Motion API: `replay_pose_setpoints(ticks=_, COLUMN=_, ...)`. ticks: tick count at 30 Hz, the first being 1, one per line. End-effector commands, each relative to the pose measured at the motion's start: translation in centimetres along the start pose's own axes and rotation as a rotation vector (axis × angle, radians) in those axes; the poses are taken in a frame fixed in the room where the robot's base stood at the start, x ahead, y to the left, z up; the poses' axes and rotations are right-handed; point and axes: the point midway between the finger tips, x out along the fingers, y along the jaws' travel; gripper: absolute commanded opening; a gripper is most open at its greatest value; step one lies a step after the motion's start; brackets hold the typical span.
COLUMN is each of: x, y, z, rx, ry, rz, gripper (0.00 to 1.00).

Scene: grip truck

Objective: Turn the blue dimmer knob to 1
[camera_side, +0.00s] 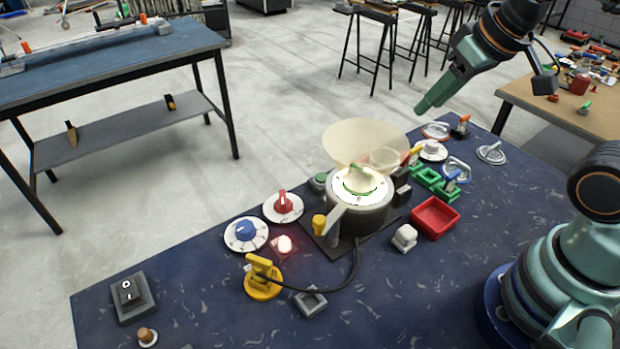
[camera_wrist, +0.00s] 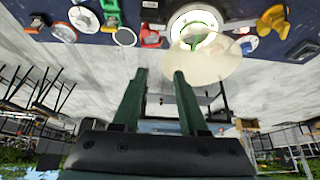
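The blue dimmer knob (camera_side: 245,231) sits on a round white dial (camera_side: 240,243) near the table's far left edge in the side view. Its setting is too small to read. A blue knob on a white disc, apparently the same one, shows small at upper right in the wrist view (camera_wrist: 247,45). My gripper (camera_side: 421,108) is raised above the far right side of the table, well away from the knob. In the wrist view its two green fingers (camera_wrist: 160,74) stand apart with nothing between them.
A red knob (camera_side: 283,203) on a white dial, a lit red button (camera_side: 284,245) and a yellow device (camera_side: 262,277) with a cable stand near the blue knob. A lamp-like device with a translucent disc (camera_side: 365,143) stands between it and my gripper. A switch box (camera_side: 130,296) is at left.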

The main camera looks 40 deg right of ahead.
Motion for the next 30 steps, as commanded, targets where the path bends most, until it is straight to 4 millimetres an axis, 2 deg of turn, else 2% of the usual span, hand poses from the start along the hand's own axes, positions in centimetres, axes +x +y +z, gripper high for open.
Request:
replay_pose_setpoints(ticks=1, x=0.1, y=-0.3, z=-0.4, rx=0.007, ry=-0.009, rz=-0.005, gripper=0.65)
replay_pose_setpoints(ticks=2, x=0.1, y=-0.6, z=-0.7, rx=0.018, ry=-0.015, rz=-0.008, gripper=0.76)
replay_pose_setpoints(ticks=5, x=0.3, y=-1.9, z=-2.2, rx=0.066, ry=-0.050, rz=-0.023, gripper=0.76)
replay_pose_setpoints(ticks=11, x=1.9, y=-6.1, z=-6.0, rx=0.208, ry=-0.143, rz=-0.043, gripper=0.76)
replay_pose_setpoints(ticks=18, x=5.5, y=-12.5, z=-9.1, rx=0.372, ry=-0.255, rz=-0.027, gripper=0.76)
replay_pose_setpoints(ticks=23, x=8.7, y=-17.4, z=-9.9, rx=0.479, ry=-0.324, rz=0.008, gripper=0.76)
replay_pose_setpoints(ticks=30, x=13.8, y=-24.5, z=-8.7, rx=0.623, ry=-0.405, rz=0.087, gripper=0.76)
